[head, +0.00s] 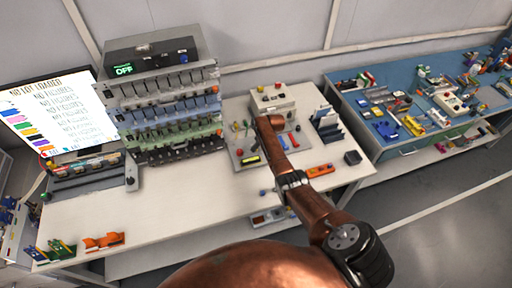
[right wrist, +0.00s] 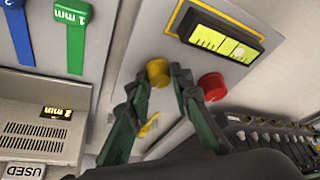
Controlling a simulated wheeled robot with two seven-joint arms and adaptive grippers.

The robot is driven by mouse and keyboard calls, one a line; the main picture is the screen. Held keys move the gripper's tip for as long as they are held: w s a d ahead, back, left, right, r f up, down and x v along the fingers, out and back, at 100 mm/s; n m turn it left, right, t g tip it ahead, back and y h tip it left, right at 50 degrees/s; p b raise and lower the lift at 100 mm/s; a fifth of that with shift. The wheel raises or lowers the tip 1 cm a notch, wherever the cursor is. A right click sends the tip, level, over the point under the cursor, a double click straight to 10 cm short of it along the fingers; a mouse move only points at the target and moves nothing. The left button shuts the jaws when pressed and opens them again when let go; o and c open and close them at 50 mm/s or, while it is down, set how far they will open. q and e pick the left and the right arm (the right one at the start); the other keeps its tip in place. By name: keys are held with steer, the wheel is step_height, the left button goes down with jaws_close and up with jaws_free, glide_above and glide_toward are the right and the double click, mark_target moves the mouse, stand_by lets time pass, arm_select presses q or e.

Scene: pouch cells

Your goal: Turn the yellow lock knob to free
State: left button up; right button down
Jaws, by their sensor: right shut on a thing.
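The yellow lock knob (right wrist: 158,73) sits on a pale panel in the right wrist view. My right gripper (right wrist: 160,83) has its two green fingers on either side of the knob and is shut on it. A small yellow pointer or mark (right wrist: 149,125) shows on the panel between the fingers. In the head view my copper right arm reaches over the small bench station (head: 275,99), and its wrist hides the knob and the fingertips. My left gripper is in neither view.
A red button (right wrist: 212,86) sits close beside the right finger, below a lit yellow display (right wrist: 227,41). In the head view, a tiered rack (head: 165,100) stands left of the station; the front bench (head: 190,205) is mostly clear.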

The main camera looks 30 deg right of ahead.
stand_by(0.4)
steer(key=c, duration=1.7)
jaws_free()
steer(key=shift+c, duration=0.2)
steer(key=v, duration=1.2)
steer(key=shift+d, duration=0.15)
